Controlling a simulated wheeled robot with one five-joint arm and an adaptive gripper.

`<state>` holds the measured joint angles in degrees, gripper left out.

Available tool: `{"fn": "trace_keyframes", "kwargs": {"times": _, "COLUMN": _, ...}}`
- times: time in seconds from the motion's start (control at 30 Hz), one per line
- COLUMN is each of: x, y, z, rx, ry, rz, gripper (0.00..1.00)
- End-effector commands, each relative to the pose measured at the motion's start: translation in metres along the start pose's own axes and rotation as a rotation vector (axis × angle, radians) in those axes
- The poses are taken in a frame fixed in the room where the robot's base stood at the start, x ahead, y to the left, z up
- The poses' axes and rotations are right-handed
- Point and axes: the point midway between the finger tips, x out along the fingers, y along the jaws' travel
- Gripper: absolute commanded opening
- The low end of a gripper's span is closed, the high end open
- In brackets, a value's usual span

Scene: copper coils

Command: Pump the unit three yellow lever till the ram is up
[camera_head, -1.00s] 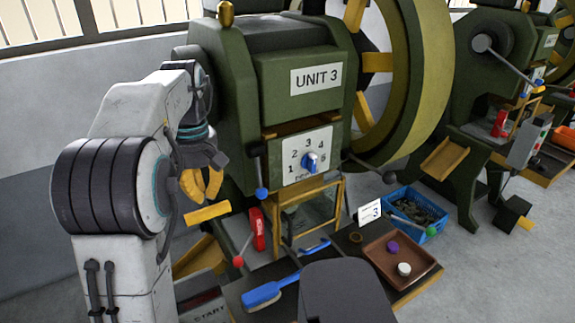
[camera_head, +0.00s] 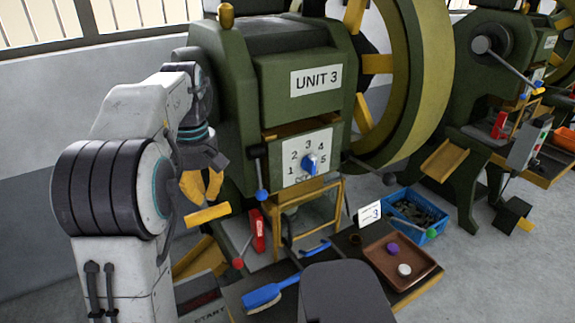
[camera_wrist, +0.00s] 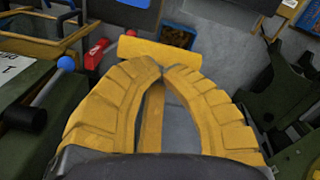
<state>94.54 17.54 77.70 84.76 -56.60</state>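The yellow lever (camera_head: 207,214) shows as a short bar low on the left of the green press with the UNIT 3 sign (camera_head: 316,78). In the wrist view its wide yellow end (camera_wrist: 159,50) lies just past my fingertips, and a yellow bar (camera_wrist: 152,115) shows between the fingers. My gripper (camera_head: 211,201) is just above the lever in the head view. In the wrist view the tips of my gripper (camera_wrist: 163,72) meet, with nothing seen between them. I cannot tell whether they touch the lever. The ram's height cannot be made out.
A blue-knobbed lever (camera_head: 262,193) and a red-knobbed lever (camera_head: 238,263) stand right of my gripper. A red part (camera_head: 257,230) is near them. A blue brush (camera_head: 270,293), a brown tray (camera_head: 400,280) and a blue crate (camera_head: 435,227) lie farther right.

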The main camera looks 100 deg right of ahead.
Motion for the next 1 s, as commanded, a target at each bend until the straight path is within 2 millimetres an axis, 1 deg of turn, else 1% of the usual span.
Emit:
{"fn": "trace_keyframes", "kwargs": {"times": 0.33, "x": 0.002, "y": 0.0, "z": 0.0, "rx": 0.0, "ry": 0.0, "rz": 0.0, "gripper": 0.0}}
{"fn": "trace_keyframes", "kwargs": {"times": 0.47, "x": 0.008, "y": 0.0, "z": 0.0, "rx": 0.0, "ry": 0.0, "rz": 0.0, "gripper": 0.0}}
{"fn": "trace_keyframes", "kwargs": {"times": 0.73, "x": 0.029, "y": 0.0, "z": 0.0, "rx": 0.0, "ry": 0.0, "rz": 0.0, "gripper": 0.0}}
{"fn": "trace_keyframes", "kwargs": {"times": 1.0, "x": 0.03, "y": 0.0, "z": 0.0, "rx": 0.0, "ry": -0.001, "rz": -0.001, "gripper": 0.0}}
